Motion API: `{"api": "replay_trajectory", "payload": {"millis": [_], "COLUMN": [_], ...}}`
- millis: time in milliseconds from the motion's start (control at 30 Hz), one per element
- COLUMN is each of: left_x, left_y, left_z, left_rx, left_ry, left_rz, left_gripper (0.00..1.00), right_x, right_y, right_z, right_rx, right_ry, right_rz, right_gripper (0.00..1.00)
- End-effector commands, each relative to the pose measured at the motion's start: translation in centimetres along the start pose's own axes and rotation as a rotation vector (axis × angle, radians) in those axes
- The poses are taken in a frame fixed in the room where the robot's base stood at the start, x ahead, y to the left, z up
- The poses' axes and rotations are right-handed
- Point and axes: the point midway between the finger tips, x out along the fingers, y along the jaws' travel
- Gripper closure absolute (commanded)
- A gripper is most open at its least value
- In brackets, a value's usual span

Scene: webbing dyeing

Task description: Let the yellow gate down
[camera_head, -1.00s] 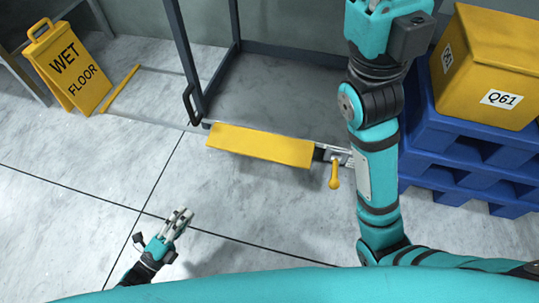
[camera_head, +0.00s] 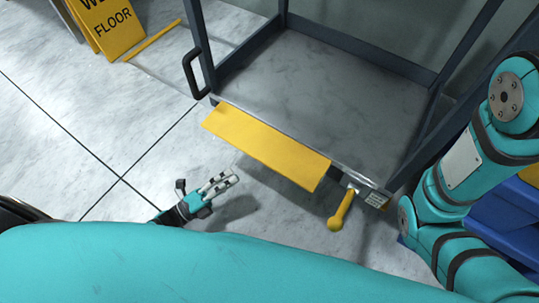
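The yellow gate (camera_head: 267,146) is a flat yellow plate along the front edge of the grey platform (camera_head: 320,95), in the middle of the head view. Its exact tilt is hard to tell. A yellow lever (camera_head: 341,212) with a rounded end hangs from a metal bracket (camera_head: 366,193) just right of the gate. My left gripper (camera_head: 232,177) is low over the floor, in front of the gate and left of the lever, touching neither. Its fingers look apart, with nothing between them. My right gripper is out of view; only my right arm shows, at the right.
Dark posts and a black handle (camera_head: 195,75) frame the platform. A yellow wet-floor sign (camera_head: 112,27) and a yellow floor strip (camera_head: 153,40) are at upper left. Blue pallets (camera_head: 500,222) stand at right, partly behind my arm. The floor left of the gate is clear.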

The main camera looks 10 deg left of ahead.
Motion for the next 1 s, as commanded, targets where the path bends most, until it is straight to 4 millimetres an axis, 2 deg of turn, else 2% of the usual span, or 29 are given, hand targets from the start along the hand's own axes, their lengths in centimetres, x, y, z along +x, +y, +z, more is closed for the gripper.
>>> {"api": "replay_trajectory", "payload": {"millis": [400,600,767,1000], "left_x": [7.7,10.5,11.3,11.5], "left_y": [0.1,0.0,-0.1,-0.1], "left_z": [0.0,0.0,0.0,0.0], "left_rx": [0.001,0.001,0.000,0.000], "left_ry": [0.001,0.001,0.001,0.000], "left_rz": [-0.005,-0.005,-0.002,-0.001], "left_gripper": [0.77,0.77,0.77,0.77], "right_x": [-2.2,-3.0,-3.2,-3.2], "right_y": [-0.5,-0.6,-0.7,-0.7], "right_z": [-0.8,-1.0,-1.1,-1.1], "right_rx": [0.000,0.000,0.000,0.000], "right_ry": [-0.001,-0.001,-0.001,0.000], "right_rz": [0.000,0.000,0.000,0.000], "right_gripper": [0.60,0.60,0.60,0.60]}}
